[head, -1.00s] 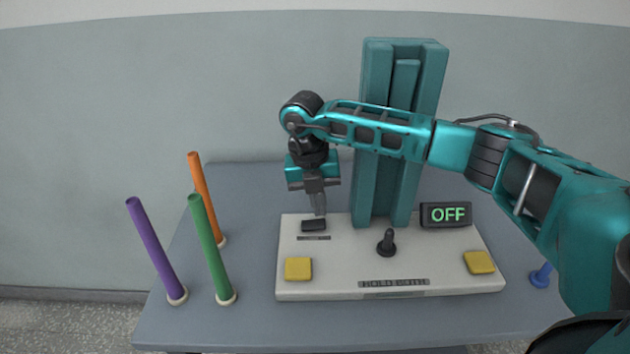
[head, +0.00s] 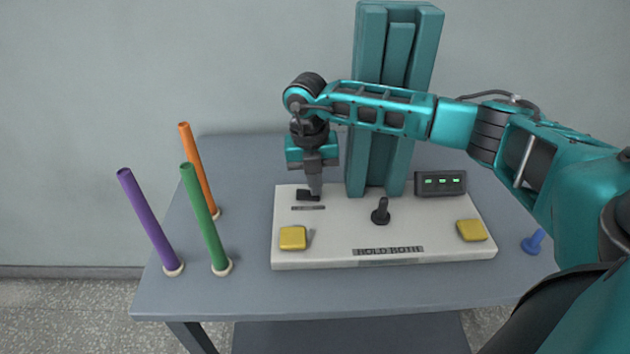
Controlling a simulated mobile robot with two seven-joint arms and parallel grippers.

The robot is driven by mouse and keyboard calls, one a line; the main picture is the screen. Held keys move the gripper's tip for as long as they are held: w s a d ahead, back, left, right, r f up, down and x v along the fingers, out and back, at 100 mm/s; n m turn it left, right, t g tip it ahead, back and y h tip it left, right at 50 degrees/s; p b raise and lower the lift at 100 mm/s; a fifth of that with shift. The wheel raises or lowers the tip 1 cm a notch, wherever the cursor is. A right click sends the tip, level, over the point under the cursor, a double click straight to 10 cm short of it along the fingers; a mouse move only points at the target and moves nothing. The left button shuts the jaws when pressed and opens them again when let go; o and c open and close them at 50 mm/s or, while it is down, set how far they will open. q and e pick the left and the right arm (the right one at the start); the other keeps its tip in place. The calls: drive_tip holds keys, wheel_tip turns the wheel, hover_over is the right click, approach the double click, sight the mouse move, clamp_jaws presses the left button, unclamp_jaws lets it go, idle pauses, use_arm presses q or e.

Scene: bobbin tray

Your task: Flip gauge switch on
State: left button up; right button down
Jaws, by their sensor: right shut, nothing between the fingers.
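The gauge switch is a small black rocker (head: 307,196) at the back left of the white panel (head: 340,256). My right gripper (head: 315,192) is shut and empty, pointing down with its fingertips at the switch, seemingly touching it. The fingertips partly hide the switch. The gauge display (head: 440,183) at the back right of the panel is lit with green dashes. The label on the panel's front (head: 388,250) reads "HOLD BOTH". My left gripper is not in view.
Yellow buttons sit at the panel's left (head: 292,238) and right (head: 471,230). A black knob (head: 380,212) stands mid-panel, before a tall teal column (head: 376,165). Purple (head: 150,222), green (head: 204,218) and orange (head: 198,170) rods stand at left. A blue peg (head: 534,241) is at right.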

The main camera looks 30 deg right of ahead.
drive_tip(key=shift+a, duration=0.1)
drive_tip(key=shift+w+a+r, duration=0.15)
drive_tip(key=shift+w+a, duration=0.25)
drive_tip(key=shift+a, duration=0.2)
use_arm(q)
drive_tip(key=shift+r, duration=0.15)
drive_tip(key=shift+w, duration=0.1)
